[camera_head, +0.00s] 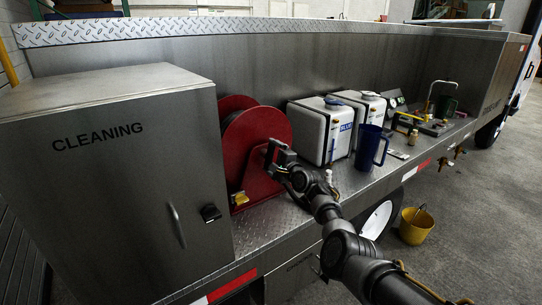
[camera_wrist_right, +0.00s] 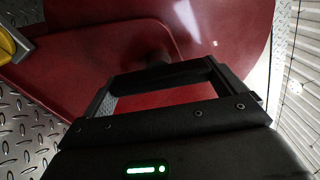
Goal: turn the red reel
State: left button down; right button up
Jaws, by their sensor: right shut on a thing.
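The red reel (camera_head: 262,138) stands on the truck's bed, just right of the grey cleaning cabinet. Its red side fills much of the right wrist view (camera_wrist_right: 225,35). My right gripper (camera_head: 274,151) reaches in from the lower right and is at the near face of the reel. In the right wrist view the gripper's fingers (camera_wrist_right: 160,80) are shut on a dark handle (camera_wrist_right: 153,57) that sticks out from the red side. The fingers partly hide the handle. My left gripper is not in view.
The cleaning cabinet (camera_head: 120,190) stands close on the left. A yellow part (camera_head: 240,199) sits at the reel's foot. Two white containers (camera_head: 312,130) and a blue jug (camera_head: 370,147) stand to the right. A yellow bucket (camera_head: 416,229) is on the floor.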

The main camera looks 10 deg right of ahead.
jog(key=shift+a+f+m+p, duration=0.1)
jog(key=shift+m+p, duration=0.05)
jog(key=shift+m, duration=0.65)
jog(key=shift+f+m+p, duration=0.1)
jog(key=shift+m+p, duration=0.05)
jog(key=shift+m, duration=0.65)
jog(key=shift+f, duration=0.1)
jog(key=o, duration=1)
jog(key=shift+s, duration=0.1)
jog(key=p+v, duration=0.1)
jog(key=v, duration=0.9)
jog(key=shift+s, duration=0.35)
